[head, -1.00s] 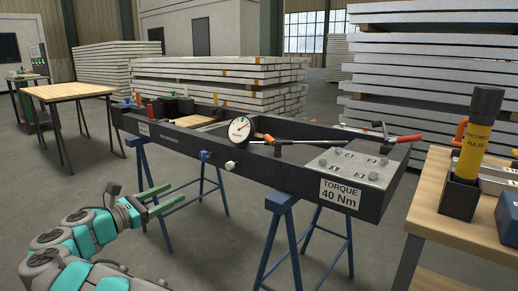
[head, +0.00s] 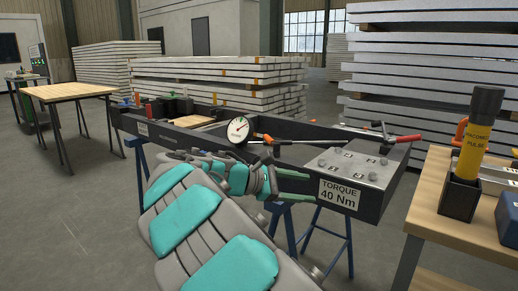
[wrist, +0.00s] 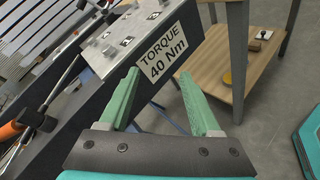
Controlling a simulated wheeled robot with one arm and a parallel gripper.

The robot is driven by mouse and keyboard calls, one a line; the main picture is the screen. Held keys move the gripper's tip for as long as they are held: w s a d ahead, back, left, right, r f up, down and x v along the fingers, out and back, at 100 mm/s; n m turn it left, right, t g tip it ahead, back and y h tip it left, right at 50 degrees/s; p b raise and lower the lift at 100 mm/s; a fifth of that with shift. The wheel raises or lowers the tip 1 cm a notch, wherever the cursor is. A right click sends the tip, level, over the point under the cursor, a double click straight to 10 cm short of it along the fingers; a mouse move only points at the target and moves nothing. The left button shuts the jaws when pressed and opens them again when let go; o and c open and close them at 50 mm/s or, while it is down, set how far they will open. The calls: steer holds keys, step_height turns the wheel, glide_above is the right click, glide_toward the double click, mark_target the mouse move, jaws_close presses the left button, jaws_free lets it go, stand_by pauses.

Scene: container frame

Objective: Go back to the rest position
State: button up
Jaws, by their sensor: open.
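My gripper (head: 292,184) is in front of the dark container frame (head: 222,158), left of its "TORQUE 40 Nm" label (head: 339,194). In the wrist view its two green fingers (wrist: 158,103) are spread apart with nothing between them. The label (wrist: 163,53) shows just beyond the fingertips there. My arm covers part of the frame's front side and a blue trestle in the head view. I cannot tell whether the fingers touch the frame.
A dial gauge (head: 238,130) and a torque wrench with a red handle (head: 404,139) lie on the frame. A wooden bench (head: 433,215) with a yellow cylinder (head: 480,130) stands at right. Open floor (head: 70,220) is at left.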

steer(key=s+d+f+m+g+y, duration=0.35)
steer(key=s+d, duration=0.35)
steer(key=s, duration=0.3)
steer(key=s+d+f+m+g+y, duration=0.2)
steer(key=s+d+f+m, duration=0.25)
steer(key=s+d, duration=0.4)
steer(key=s+a+f+m+y, duration=0.2)
steer(key=s+a+f, duration=0.1)
steer(key=s, duration=0.4)
steer(key=s+a+f+m+y, duration=0.2)
steer(key=s+a+f+y, duration=0.1)
steer(key=s, duration=0.4)
steer(key=s+a+f+m+y, duration=0.3)
steer(key=s+a+f, duration=0.1)
steer(key=s, duration=0.3)
steer(key=shift+s+a+f+g, duration=0.25)
steer(key=shift+a+f+g, duration=0.1)
steer(key=shift+a, duration=0.2)
